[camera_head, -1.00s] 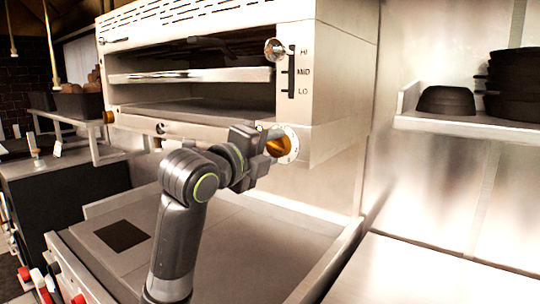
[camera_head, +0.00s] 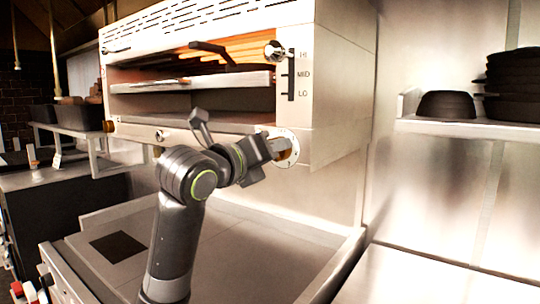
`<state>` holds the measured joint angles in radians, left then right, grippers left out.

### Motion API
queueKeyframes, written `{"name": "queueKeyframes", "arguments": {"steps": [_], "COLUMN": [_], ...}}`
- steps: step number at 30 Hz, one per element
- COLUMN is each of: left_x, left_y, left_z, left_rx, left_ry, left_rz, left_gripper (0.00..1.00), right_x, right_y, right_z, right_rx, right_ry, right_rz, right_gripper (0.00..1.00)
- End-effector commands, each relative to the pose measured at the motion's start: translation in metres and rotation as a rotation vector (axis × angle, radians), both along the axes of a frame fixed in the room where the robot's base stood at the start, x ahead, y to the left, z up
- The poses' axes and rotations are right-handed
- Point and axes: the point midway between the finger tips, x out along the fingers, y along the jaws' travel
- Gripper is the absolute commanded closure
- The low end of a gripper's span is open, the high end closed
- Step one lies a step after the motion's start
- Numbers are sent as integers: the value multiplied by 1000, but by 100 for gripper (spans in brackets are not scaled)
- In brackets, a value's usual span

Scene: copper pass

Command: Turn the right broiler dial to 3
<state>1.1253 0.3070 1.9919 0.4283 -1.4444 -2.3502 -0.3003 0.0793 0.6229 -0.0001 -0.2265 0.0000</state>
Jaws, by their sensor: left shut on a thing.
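The right broiler dial (camera_head: 291,157) is a brass knob on a round white scale plate at the lower right corner of the broiler's (camera_head: 340,85) front. My left gripper (camera_head: 277,147) is at the dial and shut on it, covering most of the knob. Only a sliver of brass and the right part of the plate show. The plate's marks are too small to read, so I cannot tell the dial's setting. My right gripper is not in view.
Inside the broiler, the upper part glows orange above a rack (camera_head: 225,80). A lever with a round knob (camera_head: 274,50) sits by the HI, MID, LO scale. Another brass knob (camera_head: 108,126) is at far left. Black bowls (camera_head: 446,104) stand on a right shelf (camera_head: 470,128).

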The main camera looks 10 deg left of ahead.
Motion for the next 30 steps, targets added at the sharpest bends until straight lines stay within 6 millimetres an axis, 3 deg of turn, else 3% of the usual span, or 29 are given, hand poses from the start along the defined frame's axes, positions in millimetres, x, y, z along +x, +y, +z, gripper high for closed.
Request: {"name": "queueKeyframes", "arguments": {"steps": [18, 19, 23, 30], "left_x": [0, 0, 0, 0], "left_y": [0, 0, 0, 0], "left_z": [-1, -1, -1, 0], "left_rx": [37, 37, 37, 36], "left_ry": [-11, -11, -11, -13], "left_rz": [0, 0, 0, 0], "left_gripper": [79, 52, 35, 34], "right_x": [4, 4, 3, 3], "right_y": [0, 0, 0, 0], "right_z": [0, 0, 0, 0], "right_rx": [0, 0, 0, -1], "right_ry": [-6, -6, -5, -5], "right_rz": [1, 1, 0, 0], "right_gripper": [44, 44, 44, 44]}}
